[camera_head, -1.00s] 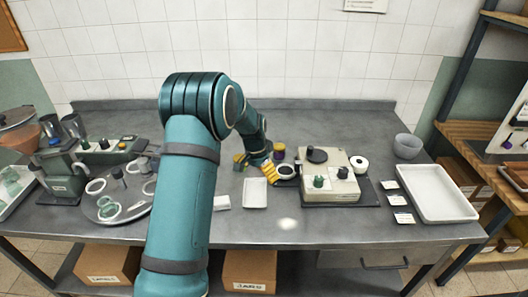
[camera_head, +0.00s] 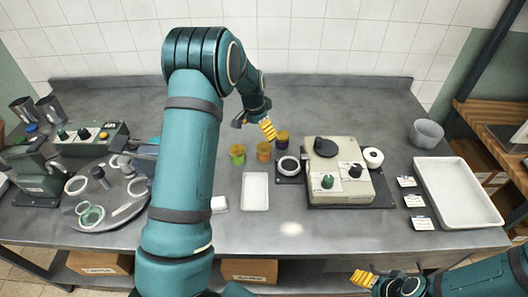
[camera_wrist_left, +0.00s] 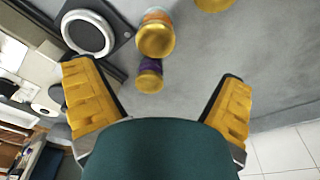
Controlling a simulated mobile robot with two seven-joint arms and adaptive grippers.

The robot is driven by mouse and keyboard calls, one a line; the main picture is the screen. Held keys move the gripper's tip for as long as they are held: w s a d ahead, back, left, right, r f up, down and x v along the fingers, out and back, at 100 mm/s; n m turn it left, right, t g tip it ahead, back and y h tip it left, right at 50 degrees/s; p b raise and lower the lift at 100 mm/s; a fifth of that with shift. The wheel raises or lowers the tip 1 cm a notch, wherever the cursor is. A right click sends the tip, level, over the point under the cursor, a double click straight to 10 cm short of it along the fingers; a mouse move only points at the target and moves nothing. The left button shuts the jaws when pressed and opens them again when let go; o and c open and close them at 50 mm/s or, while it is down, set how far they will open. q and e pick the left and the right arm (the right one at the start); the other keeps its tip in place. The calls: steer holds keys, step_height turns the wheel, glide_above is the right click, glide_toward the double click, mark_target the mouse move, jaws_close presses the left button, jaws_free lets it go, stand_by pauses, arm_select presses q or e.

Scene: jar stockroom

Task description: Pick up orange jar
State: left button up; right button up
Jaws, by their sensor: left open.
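The orange jar (camera_head: 264,152) stands on the grey counter between the green jar (camera_head: 237,155) and the purple jar (camera_head: 282,139), all with yellowish lids. My left gripper (camera_head: 254,124) is open and empty, just behind and above the orange jar. In the left wrist view, the orange jar (camera_wrist_left: 156,36) is beyond the open left fingers (camera_wrist_left: 157,105), and the purple jar (camera_wrist_left: 150,76) is nearer, between them. Part of the green jar's lid (camera_wrist_left: 213,3) shows at the top edge. My right gripper (camera_head: 363,278) is at the bottom right, its opening unclear.
A white tray (camera_head: 255,192) lies in front of the jars. A beige device (camera_head: 338,172) with a ring-topped pad (camera_head: 288,166) is just right. A round metal tray (camera_head: 88,211) with parts is left, and a large white tray (camera_head: 458,193) is far right. The back counter is clear.

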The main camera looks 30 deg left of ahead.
mark_target(264, 146)
arm_select(q)
steer(key=f, duration=0.4)
steer(key=w+f, duration=0.1)
steer(key=f, duration=0.1)
steer(key=shift+d+f, duration=0.1)
steer(key=shift+d, duration=0.05)
steer(key=shift+w+d+f, duration=0.15)
steer(key=shift+f, duration=0.7)
steer(key=shift+w+d+f, duration=0.1)
steer(key=shift+w+f, duration=0.05)
steer(key=shift+f, duration=0.75)
steer(key=shift+w+d+f, duration=0.15)
steer(key=shift+f, duration=0.7)
steer(key=shift+c, duration=0.3)
steer(key=c, duration=1.4)
